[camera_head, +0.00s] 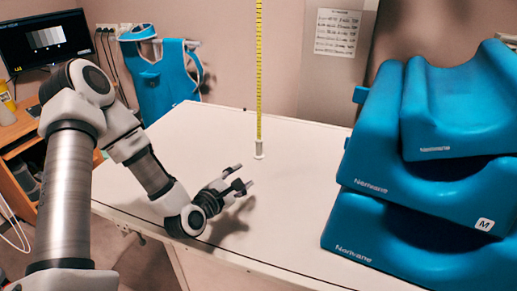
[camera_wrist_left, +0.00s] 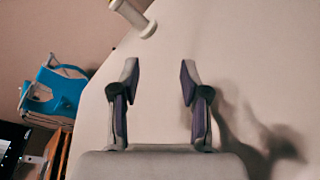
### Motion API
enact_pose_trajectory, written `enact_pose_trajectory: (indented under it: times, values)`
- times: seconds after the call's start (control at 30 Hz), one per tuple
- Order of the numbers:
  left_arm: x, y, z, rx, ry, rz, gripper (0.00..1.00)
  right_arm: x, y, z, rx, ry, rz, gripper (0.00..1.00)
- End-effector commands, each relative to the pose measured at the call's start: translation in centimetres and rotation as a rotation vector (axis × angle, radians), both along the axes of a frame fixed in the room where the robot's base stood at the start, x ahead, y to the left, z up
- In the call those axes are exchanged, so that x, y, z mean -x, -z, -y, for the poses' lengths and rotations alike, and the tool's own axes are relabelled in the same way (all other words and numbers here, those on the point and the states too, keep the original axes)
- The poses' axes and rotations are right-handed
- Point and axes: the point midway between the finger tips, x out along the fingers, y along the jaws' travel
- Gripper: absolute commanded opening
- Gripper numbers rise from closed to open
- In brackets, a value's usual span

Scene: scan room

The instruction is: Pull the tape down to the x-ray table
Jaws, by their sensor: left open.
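A yellow measuring tape (camera_head: 259,70) hangs straight down from above the picture. Its lower end carries a white, spool-like end piece (camera_head: 258,149), which shows over the x-ray table (camera_head: 200,125). I cannot tell whether the end piece touches the white table top. My left gripper (camera_head: 243,176) is open and empty, low over the table, in front of the end piece and slightly left of it. In the left wrist view the end piece (camera_wrist_left: 138,20) is at the top, beyond the spread fingertips (camera_wrist_left: 160,68) and apart from them. My right gripper is not in view.
Stacked blue positioning cushions (camera_head: 385,180) fill the right end of the table. A blue apron (camera_head: 160,75) hangs at the back wall. A monitor (camera_head: 47,40) stands on a wooden desk (camera_head: 20,125) at left. The table's middle is clear.

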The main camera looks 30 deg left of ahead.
Motion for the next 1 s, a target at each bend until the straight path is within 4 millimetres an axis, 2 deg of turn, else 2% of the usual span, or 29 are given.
enact_pose_trajectory:
  times: [0.03, 0.17, 0.23, 0.33, 0.4, 0.5, 0.57, 0.8, 1.0]
  values:
    - [-0.4, 0.6, 0.0, 0.153, -0.030, 0.013, 0.45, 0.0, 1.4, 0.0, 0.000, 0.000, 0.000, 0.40]
    - [-1.4, 0.5, -0.2, 0.583, -0.109, 0.054, 0.45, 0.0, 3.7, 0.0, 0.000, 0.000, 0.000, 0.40]
    - [-2.2, 0.3, -0.3, 0.771, -0.133, 0.102, 0.45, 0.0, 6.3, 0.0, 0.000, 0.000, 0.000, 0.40]
    - [-3.0, -2.1, -0.5, 0.780, -0.110, 0.183, 0.45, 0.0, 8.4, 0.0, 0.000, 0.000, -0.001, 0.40]
    - [-3.1, -3.5, -0.5, 0.781, -0.095, 0.219, 0.45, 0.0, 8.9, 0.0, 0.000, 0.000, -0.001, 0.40]
    - [-3.6, -4.5, -0.5, 0.777, -0.088, 0.233, 0.45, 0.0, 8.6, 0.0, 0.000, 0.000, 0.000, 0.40]
    - [-4.3, -4.7, -0.6, 0.775, -0.088, 0.234, 0.45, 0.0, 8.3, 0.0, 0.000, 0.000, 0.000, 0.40]
    - [-8.9, -4.7, -0.9, 0.772, -0.087, 0.232, 0.45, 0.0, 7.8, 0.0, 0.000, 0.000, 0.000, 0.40]
    - [-10.9, -4.6, -1.1, 0.777, -0.089, 0.231, 0.45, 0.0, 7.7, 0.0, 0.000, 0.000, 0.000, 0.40]
